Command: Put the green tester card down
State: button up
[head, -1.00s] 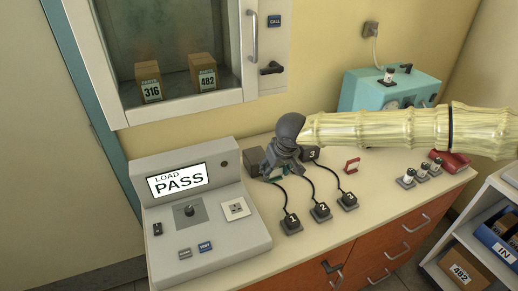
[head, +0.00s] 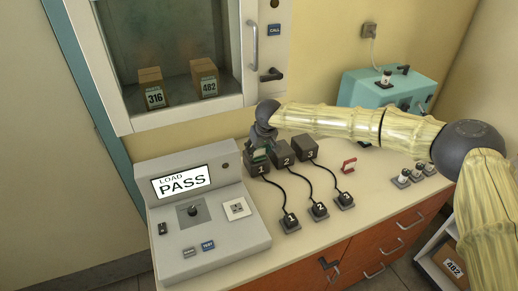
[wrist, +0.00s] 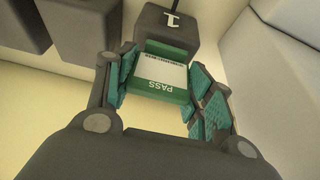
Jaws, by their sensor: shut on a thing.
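I cannot tell whether card and block touch.
Blocks 2 (head: 284,154) and 3 (head: 306,149) stand to the right, cabled to small numbered plugs. The grey tester (head: 225,250), its screen reading LOAD PASS, stands left. A red-and-white piece (head: 349,165) and several vials (head: 402,180) stand further right on the counter (head: 330,228).

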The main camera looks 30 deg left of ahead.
jog(key=shift+d+f, duration=0.15)
jog(key=shift+f, duration=0.15)
jog(key=o, duration=0.9)
jog(key=shift+f, duration=0.1)
jog(key=b+v, duration=0.3)
jog(key=v, duration=0.9)
